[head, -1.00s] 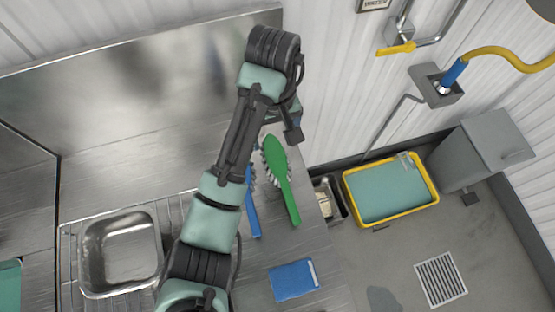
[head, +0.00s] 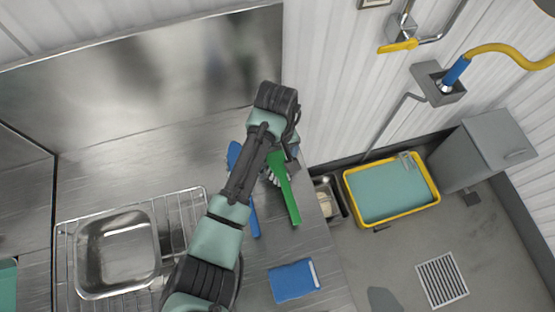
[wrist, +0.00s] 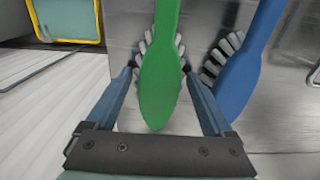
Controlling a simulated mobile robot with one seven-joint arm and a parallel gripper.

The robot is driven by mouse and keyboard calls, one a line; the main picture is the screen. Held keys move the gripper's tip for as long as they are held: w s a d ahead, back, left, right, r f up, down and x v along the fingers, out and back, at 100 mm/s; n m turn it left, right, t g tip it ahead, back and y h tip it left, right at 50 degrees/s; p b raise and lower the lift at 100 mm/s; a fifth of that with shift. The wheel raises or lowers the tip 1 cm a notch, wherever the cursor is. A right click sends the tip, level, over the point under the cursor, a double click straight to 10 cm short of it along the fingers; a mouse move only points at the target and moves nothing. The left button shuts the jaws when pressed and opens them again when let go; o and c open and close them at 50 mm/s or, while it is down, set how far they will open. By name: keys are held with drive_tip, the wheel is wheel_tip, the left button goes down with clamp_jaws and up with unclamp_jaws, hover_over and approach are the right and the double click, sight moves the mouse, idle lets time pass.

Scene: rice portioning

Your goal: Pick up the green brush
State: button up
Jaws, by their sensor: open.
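The green brush (head: 287,197) lies on the steel counter near its right edge, its handle toward the front; its head end is partly hidden by my arm in the head view. In the wrist view the green brush (wrist: 161,75) lies between the fingers of my gripper (wrist: 165,85), with grey-white bristles showing at both sides. My gripper is open around the brush head, with a gap at each side. A blue brush (wrist: 245,70) lies beside it, to the right of the right finger. The blue brush (head: 254,220) is partly hidden by my arm in the head view.
A blue pad or cloth (head: 293,281) lies on the counter in front. A metal sink basin (head: 117,253) is at the left with wire racks around it. A yellow-rimmed tub (head: 391,190) stands on the floor to the right. A steel backsplash (head: 150,75) rises behind.

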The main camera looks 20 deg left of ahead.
drive_tip(key=shift+c, duration=0.3)
clamp_jaws()
drive_tip(key=shift+r, duration=0.1)
